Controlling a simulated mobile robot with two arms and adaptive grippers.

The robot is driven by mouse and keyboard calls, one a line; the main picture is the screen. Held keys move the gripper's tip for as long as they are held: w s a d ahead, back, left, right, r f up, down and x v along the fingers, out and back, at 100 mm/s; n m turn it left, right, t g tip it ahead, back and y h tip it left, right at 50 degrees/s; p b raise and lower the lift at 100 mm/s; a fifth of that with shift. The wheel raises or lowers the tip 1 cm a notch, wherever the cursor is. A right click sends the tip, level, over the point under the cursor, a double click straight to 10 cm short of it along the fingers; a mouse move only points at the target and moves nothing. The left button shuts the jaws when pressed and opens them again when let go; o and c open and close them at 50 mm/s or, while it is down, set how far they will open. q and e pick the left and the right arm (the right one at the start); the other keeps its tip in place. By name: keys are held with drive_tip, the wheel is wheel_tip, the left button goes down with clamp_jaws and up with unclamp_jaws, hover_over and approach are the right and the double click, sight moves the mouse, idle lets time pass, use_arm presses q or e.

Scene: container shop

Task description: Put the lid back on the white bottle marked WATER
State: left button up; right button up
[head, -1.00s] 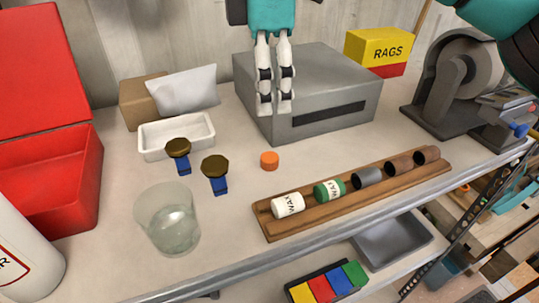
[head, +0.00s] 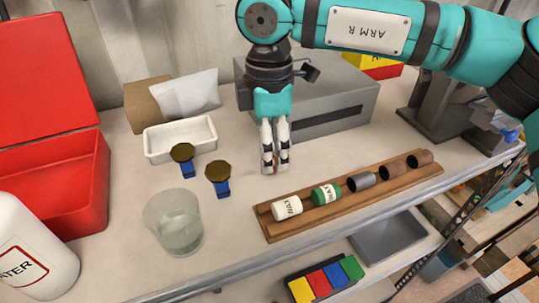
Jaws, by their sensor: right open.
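The white bottle (head: 42,262) with a red-framed label reading "ATER" stands at the lower left, partly cut off by the picture's edge. My right gripper (head: 275,168) points down at the bench in front of the grey metal box, with its fingers open. It is where the small orange lid lay, and the fingers hide almost all of that lid. I cannot tell whether the fingertips touch it. My left gripper is not in view.
A clear glass beaker (head: 174,224) and two brown-topped, blue-handled things (head: 218,174) stand between bottle and gripper. A wooden rack (head: 312,221) with several small containers lies to the right. An open red box (head: 60,183) is behind the bottle.

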drive_tip(key=shift+d+f, duration=0.1)
drive_tip(key=shift+f, duration=1.15)
drive_tip(key=shift+c, duration=0.4)
drive_tip(key=c, duration=0.7)
